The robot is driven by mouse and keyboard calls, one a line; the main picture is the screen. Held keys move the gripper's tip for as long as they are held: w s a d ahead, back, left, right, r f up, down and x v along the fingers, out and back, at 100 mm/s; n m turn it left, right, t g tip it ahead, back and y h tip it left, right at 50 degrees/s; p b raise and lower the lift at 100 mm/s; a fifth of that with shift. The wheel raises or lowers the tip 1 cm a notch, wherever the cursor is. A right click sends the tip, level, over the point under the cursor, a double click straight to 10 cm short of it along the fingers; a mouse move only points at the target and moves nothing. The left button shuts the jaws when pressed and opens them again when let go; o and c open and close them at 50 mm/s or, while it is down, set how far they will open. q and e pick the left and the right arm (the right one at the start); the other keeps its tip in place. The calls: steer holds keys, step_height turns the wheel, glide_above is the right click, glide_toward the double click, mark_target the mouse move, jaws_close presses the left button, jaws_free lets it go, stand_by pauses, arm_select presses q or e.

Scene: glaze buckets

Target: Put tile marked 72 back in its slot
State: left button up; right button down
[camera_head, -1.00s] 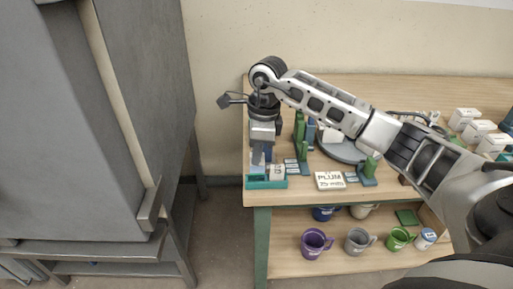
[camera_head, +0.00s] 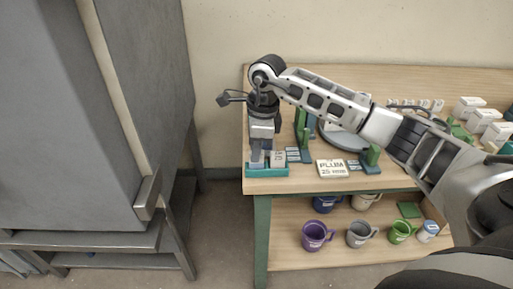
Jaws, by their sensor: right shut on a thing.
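My right gripper (camera_head: 262,145) points down over the left front corner of the table. It is shut on a tile, a thin blue-grey piece (camera_head: 256,157) at its fingertips, just above or inside the teal holder (camera_head: 267,173). Its number cannot be read, and I cannot tell whether it touches the slot. A pale tile (camera_head: 279,158) with a dark marking stands in the holder, right of the fingers; the marking is too small to read. My left gripper is not in view.
A white card reading PLUM (camera_head: 332,168) lies right of the holder, with green and blue stands nearby. A round grey turntable (camera_head: 343,141) is behind. Several mugs stand on the lower shelf (camera_head: 285,253). A grey cabinet (camera_head: 65,125) is at the left, with a gap before the table.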

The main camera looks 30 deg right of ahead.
steer(key=shift+f, duration=0.3)
stand_by(0.4)
steer(key=c, duration=1.3)
jaws_free()
steer(key=shift+c, duration=0.2)
steer(key=shift+r, duration=0.1)
step_height(320, 180, up, 7)
steer(key=p, duration=0.4)
